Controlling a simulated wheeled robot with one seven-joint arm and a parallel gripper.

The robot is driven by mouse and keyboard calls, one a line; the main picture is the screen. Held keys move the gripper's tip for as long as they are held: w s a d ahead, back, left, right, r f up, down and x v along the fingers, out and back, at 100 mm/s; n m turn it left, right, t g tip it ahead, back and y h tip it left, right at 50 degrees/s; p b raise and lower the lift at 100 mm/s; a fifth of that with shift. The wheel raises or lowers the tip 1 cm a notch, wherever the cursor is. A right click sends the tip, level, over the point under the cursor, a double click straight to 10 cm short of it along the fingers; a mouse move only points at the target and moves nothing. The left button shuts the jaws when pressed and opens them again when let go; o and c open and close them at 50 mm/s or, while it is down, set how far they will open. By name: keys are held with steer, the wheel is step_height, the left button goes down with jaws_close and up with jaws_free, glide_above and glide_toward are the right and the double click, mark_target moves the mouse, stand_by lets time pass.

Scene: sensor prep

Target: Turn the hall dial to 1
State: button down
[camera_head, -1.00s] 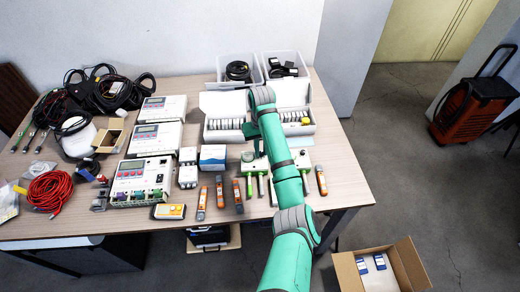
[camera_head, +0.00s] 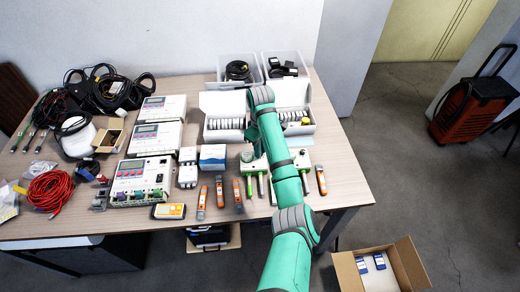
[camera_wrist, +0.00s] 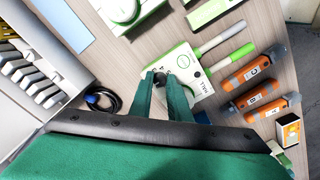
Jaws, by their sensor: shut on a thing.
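The hall meter (camera_wrist: 188,70) is a white and green box marked HALL, lying on the table with white and green probes (camera_wrist: 225,42) pointing right in the wrist view. In the head view the hall meter (camera_head: 252,164) is partly behind my arm. My gripper (camera_wrist: 158,78) comes down at the meter's near edge, its two green fingers shut on a small dark dial (camera_wrist: 160,80). The fingers hide most of the dial, and I cannot read which number it points to. In the head view my gripper is hidden by my arm.
Orange handheld sensors (camera_wrist: 252,72) lie close beside the meter. A second green and white device (camera_head: 301,161) is right of my arm. An open white box of discs (camera_head: 224,122) stands behind. A black cable (camera_wrist: 103,98) lies near. The table's right side (camera_head: 345,175) is bare.

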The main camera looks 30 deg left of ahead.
stand_by(0.4)
steer(key=c, duration=1.6)
jaws_free()
steer(key=shift+c, duration=0.2)
step_height(320, 180, up, 11)
steer(key=shift+f, duration=0.1)
